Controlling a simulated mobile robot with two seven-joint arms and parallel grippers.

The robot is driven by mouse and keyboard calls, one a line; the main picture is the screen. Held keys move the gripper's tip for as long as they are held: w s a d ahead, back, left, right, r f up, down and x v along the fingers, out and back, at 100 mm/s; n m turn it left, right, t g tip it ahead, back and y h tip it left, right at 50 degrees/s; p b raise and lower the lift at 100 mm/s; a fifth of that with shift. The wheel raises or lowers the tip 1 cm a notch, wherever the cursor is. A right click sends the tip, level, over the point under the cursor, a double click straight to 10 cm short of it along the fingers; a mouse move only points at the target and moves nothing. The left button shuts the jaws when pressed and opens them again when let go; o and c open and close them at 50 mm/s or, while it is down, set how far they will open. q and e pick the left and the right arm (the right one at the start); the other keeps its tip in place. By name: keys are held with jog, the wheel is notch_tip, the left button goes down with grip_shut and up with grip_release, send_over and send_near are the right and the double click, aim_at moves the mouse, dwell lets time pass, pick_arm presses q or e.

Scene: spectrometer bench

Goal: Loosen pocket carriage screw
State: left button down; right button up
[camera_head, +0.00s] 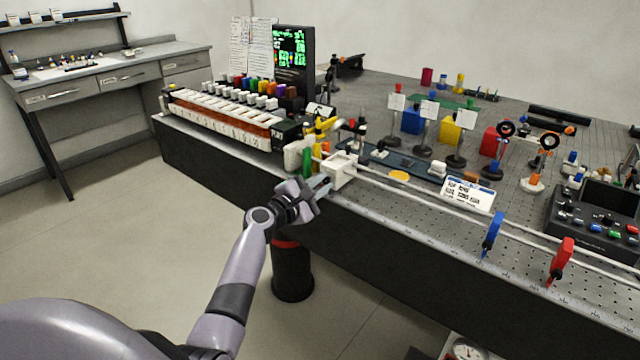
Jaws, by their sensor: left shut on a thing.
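My left gripper (325,187) reaches in from the lower left to the front edge of the bench. Its fingers are shut at the near side of a small white open-topped box (341,170), which looks like the pocket carriage on the rail. The screw is hidden between the fingers and too small to make out. My right gripper is not in view.
A long pale rail (415,200) runs along the bench's front edge, with a blue clip (493,230) and a red clip (562,258) on it. A green cylinder (307,163) stands just left of the box. A white label card (468,194) and a dark control panel (597,215) are farther right.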

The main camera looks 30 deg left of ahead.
pick_arm(q)
jog(key=c, duration=1.1)
grip_release()
jog(key=shift+s+a, duration=0.15)
jog(key=shift+s, duration=1.65)
jog(key=shift+s+a, duration=0.15)
jog(key=shift+s, duration=1.65)
